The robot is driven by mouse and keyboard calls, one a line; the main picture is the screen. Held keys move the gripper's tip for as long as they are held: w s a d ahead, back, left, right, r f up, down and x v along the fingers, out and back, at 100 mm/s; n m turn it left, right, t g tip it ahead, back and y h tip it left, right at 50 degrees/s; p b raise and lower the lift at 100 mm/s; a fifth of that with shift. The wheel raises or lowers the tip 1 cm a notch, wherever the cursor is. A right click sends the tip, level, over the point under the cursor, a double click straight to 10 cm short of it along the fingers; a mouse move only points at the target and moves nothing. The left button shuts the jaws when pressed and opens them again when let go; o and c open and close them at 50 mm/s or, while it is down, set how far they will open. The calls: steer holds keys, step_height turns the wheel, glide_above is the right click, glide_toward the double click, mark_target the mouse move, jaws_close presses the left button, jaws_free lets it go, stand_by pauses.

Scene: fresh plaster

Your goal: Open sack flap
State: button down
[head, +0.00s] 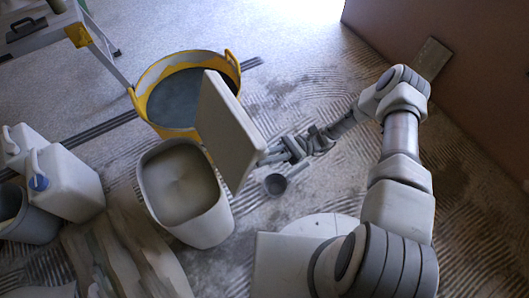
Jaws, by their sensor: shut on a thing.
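A pale flat flap (222,130) stands tilted upright at the right side of an open grey bin-shaped container (205,228). I cannot tell from this view whether the flap is joined to the container's rim. The container's mouth is uncovered and shows a grey-brown inside. My gripper (268,157) is shut on the flap's right edge, and the fingertips are small and partly hidden by it. No thing is plainly a sack, though a wrinkled brown sheet or bag (125,250) lies at the lower left.
A yellow tub (140,103) with grey-blue contents stands behind the flap. White jugs (72,187) and a grey bucket (38,225) are at left. A brown wall (470,75) rises at right. Floor at upper centre is clear.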

steer(key=shift+f, duration=0.15)
stand_by(0.4)
steer(key=c, duration=0.8)
jaws_free()
steer(key=shift+c, duration=0.2)
steer(key=shift+w+d, duration=0.1)
steer(key=v, duration=1.2)
